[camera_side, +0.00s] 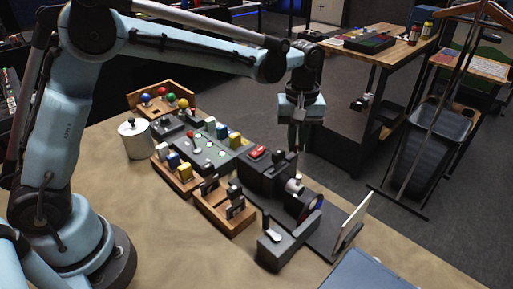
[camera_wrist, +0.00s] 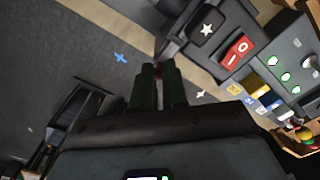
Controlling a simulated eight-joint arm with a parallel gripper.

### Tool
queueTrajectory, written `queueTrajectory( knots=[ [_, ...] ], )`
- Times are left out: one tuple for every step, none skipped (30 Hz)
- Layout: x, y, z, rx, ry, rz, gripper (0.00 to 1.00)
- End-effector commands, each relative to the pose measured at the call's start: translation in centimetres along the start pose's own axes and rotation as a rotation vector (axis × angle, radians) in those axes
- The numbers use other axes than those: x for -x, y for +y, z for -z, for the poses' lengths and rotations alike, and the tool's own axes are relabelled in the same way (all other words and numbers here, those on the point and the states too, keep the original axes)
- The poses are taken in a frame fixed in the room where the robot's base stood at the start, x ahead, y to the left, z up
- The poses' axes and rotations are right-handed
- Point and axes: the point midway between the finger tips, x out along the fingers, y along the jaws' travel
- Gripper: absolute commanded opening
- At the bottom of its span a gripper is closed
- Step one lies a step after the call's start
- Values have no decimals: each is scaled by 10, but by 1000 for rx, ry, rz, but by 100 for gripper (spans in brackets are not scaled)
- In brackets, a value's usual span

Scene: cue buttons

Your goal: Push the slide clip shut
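My gripper (camera_side: 293,148) points down above the far edge of the dark console, over the gap between the red-switch box and the lens unit. In the wrist view its two dark fingers (camera_wrist: 159,72) lie close together with only a thin gap. A small reddish spot shows at the fingertips; I cannot tell what it is. The lens unit (camera_side: 306,206) stands on a dark base facing a white upright panel (camera_side: 353,220).
A red rocker switch (camera_side: 257,153) sits on the console, also in the wrist view (camera_wrist: 237,52). Wooden trays (camera_side: 226,215) with blocks and clips, a white pot (camera_side: 135,138) and a dark lever box (camera_side: 280,243) crowd the table. Floor lies beyond the table edge.

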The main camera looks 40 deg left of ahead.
Motion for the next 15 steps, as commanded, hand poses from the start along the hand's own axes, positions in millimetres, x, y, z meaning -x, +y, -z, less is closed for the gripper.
queueTrajectory(
  knots=[
    [0,0,0,0,0,0,0],
    [0,0,0,0,0,0,0],
    [0,0,0,0,0,0,0],
    [0,0,0,0,0,0,0],
    [0,0,0,0,0,1,0],
    [0,0,0,0,0,1,0],
    [0,0,0,0,0,1,0],
    [0,0,0,0,0,1,0],
    [0,0,0,0,0,1,0],
    [0,0,0,0,0,1,0],
    [0,-1,0,0,0,1,0],
    [0,-2,-2,0,0,1,0],
    [0,-3,-3,0,0,1,0],
    [0,-4,-4,0,0,1,0],
    [0,-7,-7,0,0,1,0]
  ],
)
